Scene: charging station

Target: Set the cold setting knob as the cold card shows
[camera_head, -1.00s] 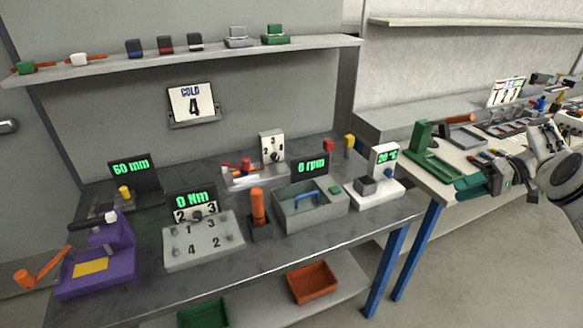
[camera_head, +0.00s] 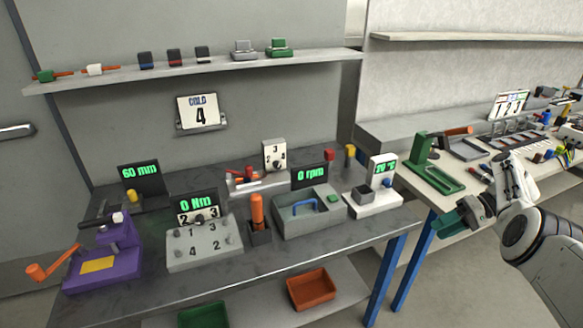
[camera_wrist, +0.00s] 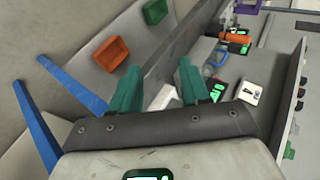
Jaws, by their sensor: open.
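The cold card (camera_head: 199,112), reading "COLD 4", stands upright on a small holder on the wall below the shelf. A white dial panel (camera_head: 274,155) with numbers 2, 3 and 4 around a dark knob stands at the back of the bench. Another numbered dial (camera_head: 199,217) sits below the "0 Nm" display. None is labelled cold legibly, and pointer positions are too small to read. My green-fingered gripper (camera_head: 463,222) is open and empty, right of the bench; both fingers show in the wrist view (camera_wrist: 160,70).
The bench (camera_head: 290,255) also holds a purple press (camera_head: 105,260), an orange-handled tool (camera_head: 257,212) and a grey tray (camera_head: 305,218). A second table (camera_head: 435,190) with a green fixture stands at the right, near my arm. Floor is clear in front.

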